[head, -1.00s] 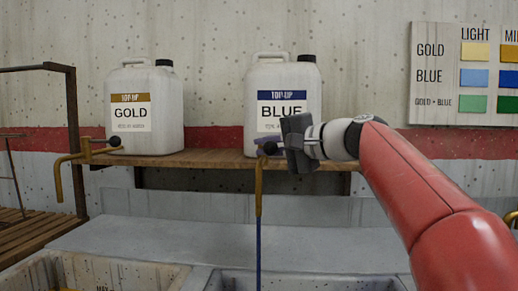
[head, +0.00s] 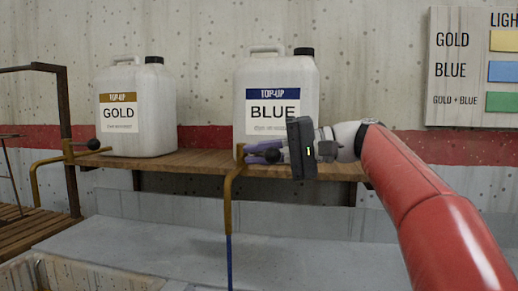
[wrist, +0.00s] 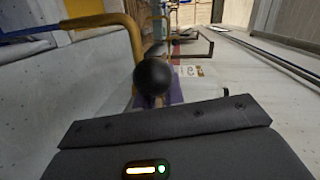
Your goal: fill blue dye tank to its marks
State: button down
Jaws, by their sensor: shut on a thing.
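The white jug labelled BLUE (head: 300,85) stands on the wooden shelf. Below it is a brass tap (head: 233,185) with a down-turned spout. A thin blue stream (head: 229,265) runs from the spout and leaves the bottom of the head view. My gripper (head: 264,153), with purple fingers, is shut on the tap lever by its black ball knob (head: 271,155). The knob also shows in the wrist view (wrist: 153,77), beside the yellow spout pipe (wrist: 120,22). The blue dye tank is outside the head view, so its level and marks are not visible.
The GOLD jug (head: 137,115) and its tap (head: 50,165) are at left, with no stream from that spout. A colour chart (head: 465,70) hangs at right. A pale tank rim (head: 35,272) shows at the bottom left. A metal-framed rack (head: 68,120) stands at far left.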

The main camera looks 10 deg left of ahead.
jog(key=shift+d+f+g, duration=0.1)
jog(key=shift+g, duration=0.2)
jog(key=c, duration=1.8)
grip_release()
jog(key=shift+o, duration=0.2)
jog(key=w+d+r, duration=0.1)
jog(key=d, duration=0.6)
jog(key=shift+d, duration=0.35)
jog(key=shift+r, duration=0.1)
